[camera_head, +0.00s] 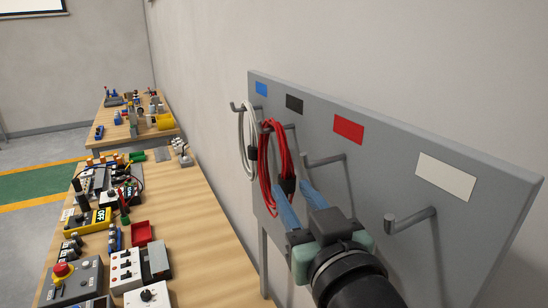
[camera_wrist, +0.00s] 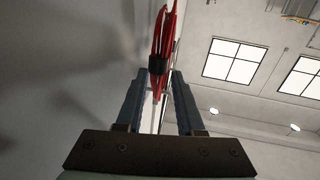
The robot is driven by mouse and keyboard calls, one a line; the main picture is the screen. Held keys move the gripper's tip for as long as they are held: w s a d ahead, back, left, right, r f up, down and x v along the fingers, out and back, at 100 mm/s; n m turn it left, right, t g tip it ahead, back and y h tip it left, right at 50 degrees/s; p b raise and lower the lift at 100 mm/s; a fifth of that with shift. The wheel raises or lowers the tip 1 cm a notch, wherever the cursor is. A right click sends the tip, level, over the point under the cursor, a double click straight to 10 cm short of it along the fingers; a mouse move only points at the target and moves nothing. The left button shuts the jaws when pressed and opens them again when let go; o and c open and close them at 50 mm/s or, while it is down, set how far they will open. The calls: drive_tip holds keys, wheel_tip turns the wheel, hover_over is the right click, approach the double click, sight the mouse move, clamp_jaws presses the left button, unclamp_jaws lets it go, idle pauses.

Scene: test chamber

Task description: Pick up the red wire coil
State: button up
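The red wire coil (camera_head: 268,170) hangs from a hook on the grey panel, with a black tie (camera_head: 288,186) low on its right side. In the wrist view the red coil (camera_wrist: 163,35) and its black tie (camera_wrist: 158,66) show ahead, in line with the gap between the fingertips. My gripper (camera_head: 291,189) has blue fingers and is just in front of the coil's lower right part. In the wrist view my gripper (camera_wrist: 160,76) is open, with a finger on each side of the gap. I cannot tell whether the coil lies between the fingertips or just beyond them.
A white coil (camera_head: 245,140) hangs left of the red one. The grey panel (camera_head: 370,165) has blue, black, red and white labels. Empty hooks (camera_head: 322,159) and (camera_head: 410,219) stick out near my gripper. A cluttered wooden workbench (camera_head: 205,225) stands at left.

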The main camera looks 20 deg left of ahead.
sight(288, 178)
drive_tip(key=shift+w+a+r+p, duration=0.25)
drive_tip(key=shift+w+p, duration=0.1)
drive_tip(key=shift+p, duration=0.05)
drive_tip(key=p+x, duration=0.2)
drive_tip(key=x, duration=0.1)
drive_tip(key=shift+w+r, duration=0.15)
drive_tip(key=shift+w+a+f, duration=0.2)
drive_tip(key=shift+w+a, duration=0.05)
drive_tip(key=shift+w, duration=0.1)
clamp_jaws()
